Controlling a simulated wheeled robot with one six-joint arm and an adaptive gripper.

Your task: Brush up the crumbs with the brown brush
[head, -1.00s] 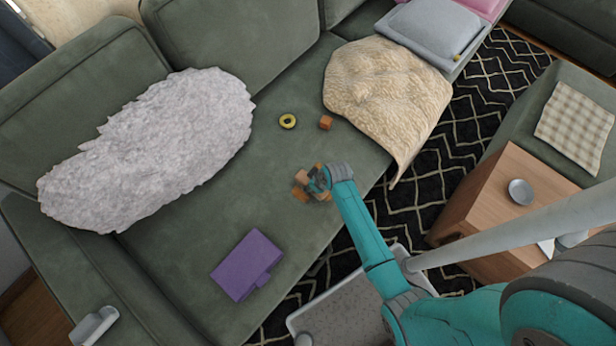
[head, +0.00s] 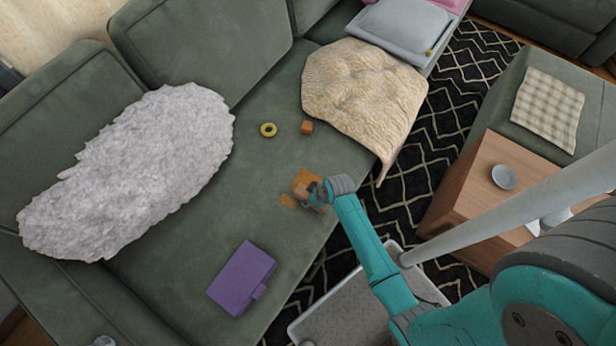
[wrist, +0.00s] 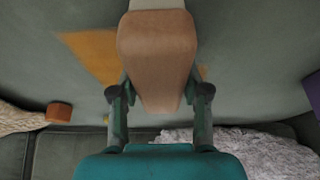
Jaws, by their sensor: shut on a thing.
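My gripper (head: 318,194) is shut on the brown brush, low over the green sofa seat. The brush fills the middle of the wrist view (wrist: 157,55), a tan-brown block between my two fingers, with a pale part at the top edge. In the head view the brush (head: 304,180) shows only in part beside my gripper. An orange patch, which looks like the crumbs (head: 287,200), lies on the seat just left of the gripper. It shows in the wrist view (wrist: 92,52) mostly left of the brush, with a sliver on the right. The brush hides part of it.
A yellow ring (head: 268,130) and a small orange-brown block (head: 306,127) lie farther back. A purple book-like object (head: 242,278) lies nearer. A wooden table (head: 470,205) stands right.

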